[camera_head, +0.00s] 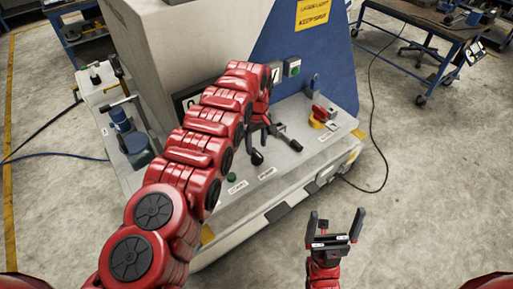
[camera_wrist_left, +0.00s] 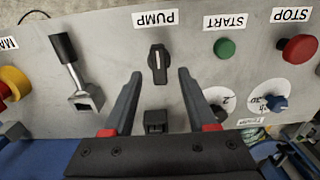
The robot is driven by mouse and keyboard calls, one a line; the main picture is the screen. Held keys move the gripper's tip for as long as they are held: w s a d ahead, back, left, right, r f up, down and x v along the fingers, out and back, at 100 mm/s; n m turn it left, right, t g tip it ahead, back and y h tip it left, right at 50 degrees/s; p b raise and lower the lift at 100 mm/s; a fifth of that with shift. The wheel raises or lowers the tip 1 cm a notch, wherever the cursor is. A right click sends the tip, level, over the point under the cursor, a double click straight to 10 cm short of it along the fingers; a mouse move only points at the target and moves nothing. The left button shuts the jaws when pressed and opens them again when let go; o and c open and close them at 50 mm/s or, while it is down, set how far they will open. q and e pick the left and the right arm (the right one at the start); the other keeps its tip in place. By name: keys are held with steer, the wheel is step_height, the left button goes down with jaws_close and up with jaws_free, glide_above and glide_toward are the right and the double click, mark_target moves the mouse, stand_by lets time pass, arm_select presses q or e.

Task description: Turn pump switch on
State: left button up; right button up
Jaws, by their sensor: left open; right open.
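In the head view my left gripper (camera_head: 277,149) hangs over the machine's front ledge, and the knob is not clearly seen there. My right gripper (camera_head: 335,216) is open and empty over the floor.
In the left wrist view, a lever (camera_wrist_left: 76,75) stands left of the knob; a green START button (camera_wrist_left: 224,48) and red STOP button (camera_wrist_left: 298,49) lie right. A yellow-and-red switch (camera_head: 319,118) sits on the ledge. The floor at right is mostly clear, with a black cable (camera_head: 374,130).

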mark_target(256, 152)
arm_select(q)
step_height(256, 152, down, 3)
steer(key=shift+w+b, duration=0.15)
steer(key=shift+b, duration=0.35)
steer(key=shift+f, duration=0.6)
jaws_close()
